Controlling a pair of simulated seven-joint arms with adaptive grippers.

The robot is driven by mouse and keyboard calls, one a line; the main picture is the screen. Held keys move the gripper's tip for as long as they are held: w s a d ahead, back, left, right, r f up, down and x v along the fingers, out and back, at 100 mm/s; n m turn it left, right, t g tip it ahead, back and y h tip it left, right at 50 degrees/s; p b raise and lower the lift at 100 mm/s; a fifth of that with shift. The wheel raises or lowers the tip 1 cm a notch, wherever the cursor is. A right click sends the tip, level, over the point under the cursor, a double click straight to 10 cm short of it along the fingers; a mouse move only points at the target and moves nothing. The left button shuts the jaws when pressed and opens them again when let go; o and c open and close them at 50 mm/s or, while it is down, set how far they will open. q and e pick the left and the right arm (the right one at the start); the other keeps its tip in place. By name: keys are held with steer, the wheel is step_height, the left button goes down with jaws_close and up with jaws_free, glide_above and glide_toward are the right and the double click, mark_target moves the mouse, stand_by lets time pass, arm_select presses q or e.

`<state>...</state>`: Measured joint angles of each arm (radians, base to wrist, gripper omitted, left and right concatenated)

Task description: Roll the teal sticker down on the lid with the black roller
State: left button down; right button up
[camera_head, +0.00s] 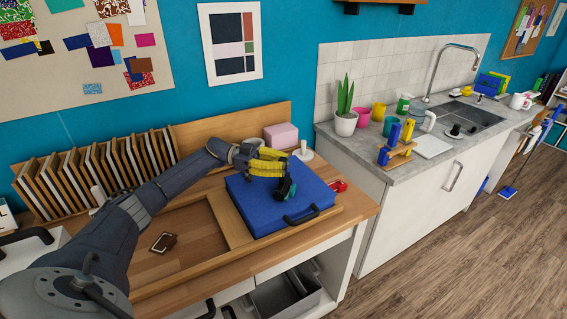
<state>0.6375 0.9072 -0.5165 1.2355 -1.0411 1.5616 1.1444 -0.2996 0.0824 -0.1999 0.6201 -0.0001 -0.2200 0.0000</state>
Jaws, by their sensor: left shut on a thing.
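A blue case (260,210) with a flat lid and a black handle on its front side lies on the wooden workbench. My left gripper (267,165), with yellow fingers, is above the lid's back part and shut on the black roller (283,187). The roller is small and dark and hangs down by the lid; whether it touches the lid cannot be told. A small teal patch shows beside the roller; I cannot tell whether it is the teal sticker or part of the tool. The fingers hide part of the lid. My right gripper is not in view.
A pink block (281,136) and a white round-based object (303,152) stand behind the case. A red tool (338,186) lies right of it. A row of upright boards (95,170) lines the bench's back left. A brown item (163,242) lies on the bench.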

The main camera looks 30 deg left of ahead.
arm_select(q)
steer(key=shift+s+d, duration=0.15)
steer(key=shift+s, duration=0.5)
steer(key=shift+s+d, duration=0.15)
steer(key=shift+s, duration=0.5)
steer(key=shift+w+a, duration=0.25)
steer(key=shift+w, duration=0.85)
steer(key=shift+w+a, duration=0.3)
steer(key=shift+w, duration=0.8)
steer(key=shift+w+a, duration=0.25)
steer(key=shift+w, duration=0.85)
steer(key=shift+s+d, duration=0.2)
steer(key=shift+s, duration=0.65)
steer(key=shift+s+d, duration=0.2)
steer(key=shift+s, duration=0.6)
steer(key=shift+r, duration=4)
